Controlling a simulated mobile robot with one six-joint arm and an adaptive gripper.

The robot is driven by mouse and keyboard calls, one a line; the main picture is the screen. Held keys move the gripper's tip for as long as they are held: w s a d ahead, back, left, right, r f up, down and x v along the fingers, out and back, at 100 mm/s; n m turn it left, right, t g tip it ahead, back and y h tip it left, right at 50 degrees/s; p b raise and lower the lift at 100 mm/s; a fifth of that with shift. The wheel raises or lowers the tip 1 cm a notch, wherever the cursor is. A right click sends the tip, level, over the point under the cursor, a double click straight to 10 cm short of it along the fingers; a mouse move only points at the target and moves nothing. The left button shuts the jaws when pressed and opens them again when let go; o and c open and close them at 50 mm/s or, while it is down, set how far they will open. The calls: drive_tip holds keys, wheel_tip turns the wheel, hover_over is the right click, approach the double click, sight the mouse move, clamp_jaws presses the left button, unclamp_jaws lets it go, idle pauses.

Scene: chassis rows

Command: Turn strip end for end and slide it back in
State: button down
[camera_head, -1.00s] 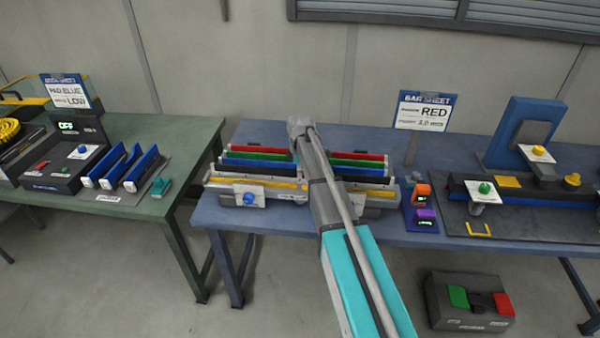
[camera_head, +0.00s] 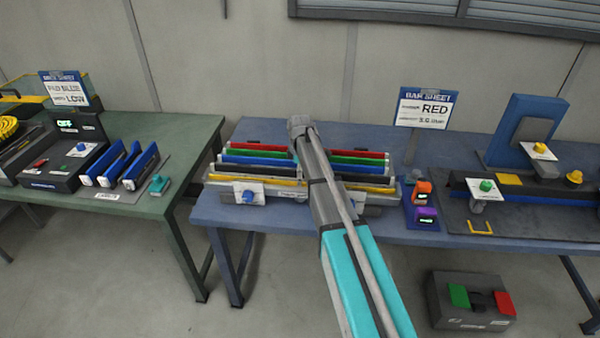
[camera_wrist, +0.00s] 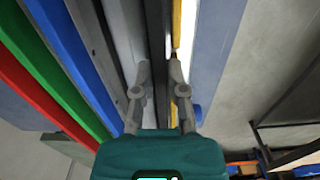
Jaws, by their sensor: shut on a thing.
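The chassis (camera_head: 384,200) on the blue table bears rows of long strips. From back to front they are a red strip (camera_head: 259,147), a green strip (camera_head: 255,153), a blue strip (camera_head: 248,160), a dark strip and a yellow strip (camera_head: 275,182). My gripper (camera_wrist: 160,66) is low over the front rows, its fingers on either side of the dark strip (camera_wrist: 158,30) and shut on it. In the wrist view the yellow strip (camera_wrist: 176,25) runs close beside the right finger. In the head view my arm hides the middle of the rows and my fingers.
A RED bar sheet (camera_head: 425,107) stands behind at the right. Orange and purple blocks (camera_head: 424,196) sit just right of the chassis. A fixture with a blue upright (camera_head: 520,130) is farther right. A green table (camera_head: 175,165) with a meter and blue bars is at left.

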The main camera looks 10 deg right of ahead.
drive_tip(key=shift+f+b, duration=0.5)
drive_tip(key=shift+f, duration=0.1)
drive_tip(key=c, duration=0.6)
unclamp_jaws()
drive_tip(key=shift+r, duration=0.25)
